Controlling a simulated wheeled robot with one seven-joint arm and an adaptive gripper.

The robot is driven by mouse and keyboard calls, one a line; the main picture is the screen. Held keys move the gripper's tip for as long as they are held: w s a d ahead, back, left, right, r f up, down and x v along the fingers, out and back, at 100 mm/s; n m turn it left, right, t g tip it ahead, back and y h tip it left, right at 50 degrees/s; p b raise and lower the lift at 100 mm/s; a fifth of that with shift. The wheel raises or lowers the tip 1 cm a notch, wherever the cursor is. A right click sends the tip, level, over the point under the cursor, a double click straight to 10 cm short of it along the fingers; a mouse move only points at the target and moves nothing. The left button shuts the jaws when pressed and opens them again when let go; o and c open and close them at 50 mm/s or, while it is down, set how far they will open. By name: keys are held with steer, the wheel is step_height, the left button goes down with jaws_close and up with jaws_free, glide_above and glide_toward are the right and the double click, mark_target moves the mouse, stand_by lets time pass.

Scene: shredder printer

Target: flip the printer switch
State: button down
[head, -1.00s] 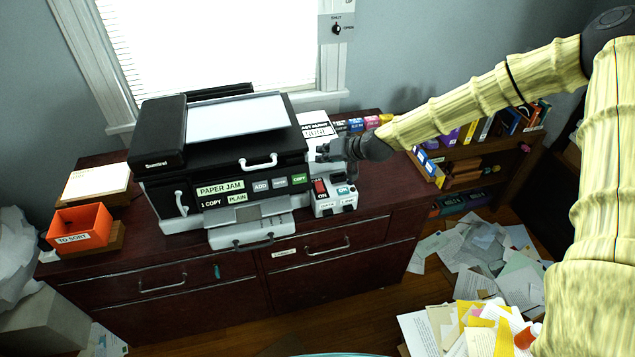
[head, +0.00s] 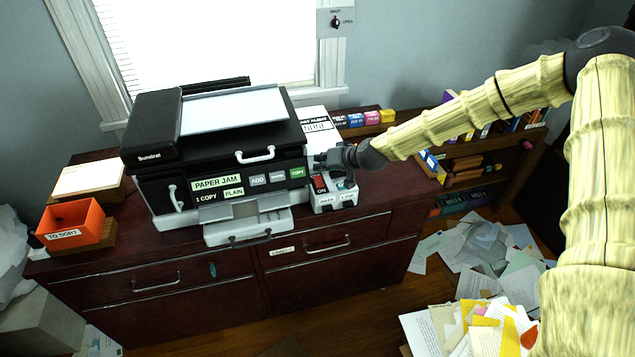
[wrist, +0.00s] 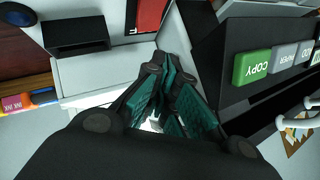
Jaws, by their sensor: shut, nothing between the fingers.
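The black printer (head: 221,163) stands on the dark wooden cabinet, with a lit PAPER JAM label (head: 216,183) on its front. A small light-grey switch box (head: 335,202) sits against its right side. My gripper (head: 322,163) is shut and empty, just above and behind the red switch. In the wrist view, my closed fingertips (wrist: 167,62) are near a red part (wrist: 149,14), probably this switch; I cannot tell whether they touch.
An orange TO SORT tray (head: 76,222) is at the left of the cabinet top. Coloured boxes (head: 372,117) stand behind my gripper, and a bookshelf (head: 470,160) is to the right. Papers (head: 470,325) cover the floor at right. The cabinet top right of the switch box is clear.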

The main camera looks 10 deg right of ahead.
mark_target(320, 177)
steer(key=shift+w+f+b, duration=0.15)
steer(key=shift+f+b, duration=0.3)
steer(key=shift+f, duration=0.5)
steer(key=shift+w+f+b, duration=0.1)
steer(key=shift+f+b, duration=0.6)
steer(key=shift+b, duration=0.2)
stand_by(1.4)
steer(key=shift+r, duration=0.2)
steer(key=shift+r+p, duration=0.35)
steer(key=shift+r, duration=0.25)
steer(key=shift+s+r+p, duration=0.2)
steer(key=shift+r+p, duration=0.25)
steer(key=shift+r, duration=0.4)
steer(key=shift+s+r+p, duration=0.15)
steer(key=shift+r+p, duration=0.35)
steer(key=shift+r, duration=0.3)
steer(key=shift+s+r+p, duration=0.2)
steer(key=shift+r+p, duration=0.25)
steer(key=shift+r, duration=0.4)
